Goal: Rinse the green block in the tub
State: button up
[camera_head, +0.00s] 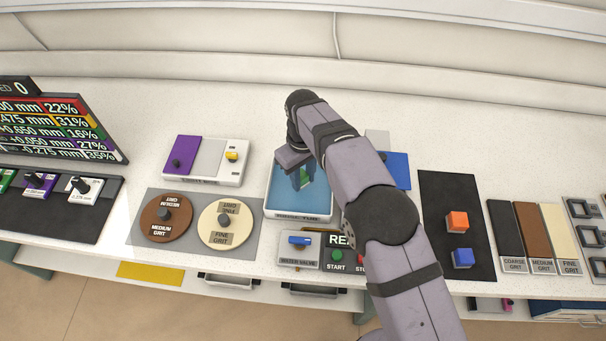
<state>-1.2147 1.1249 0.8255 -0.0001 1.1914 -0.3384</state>
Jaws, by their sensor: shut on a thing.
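The rinse tub (298,213) is a white-rimmed tray with blue water, in the middle of the bench. My gripper (303,182) points down over the tub from the back. It is shut on the green block (305,172), of which only a small part shows between the fingers. I cannot tell whether the block touches the water. The arm hides the tub's right side.
A water valve (299,242) with a blue handle and a start button (337,256) stand in front of the tub. Two round grit discs lie to the left. A dark mat (453,190) at right holds an orange block (457,222) and a blue block (463,258).

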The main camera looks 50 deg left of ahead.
aim_at(304, 177)
jog(key=shift+f+b, duration=1)
jog(key=shift+f, duration=1.25)
jog(key=shift+r, duration=0.15)
dwell(0.9)
jog(key=shift+r+p, duration=2.5)
jog(key=shift+r, duration=1.15)
jog(key=shift+w, duration=0.1)
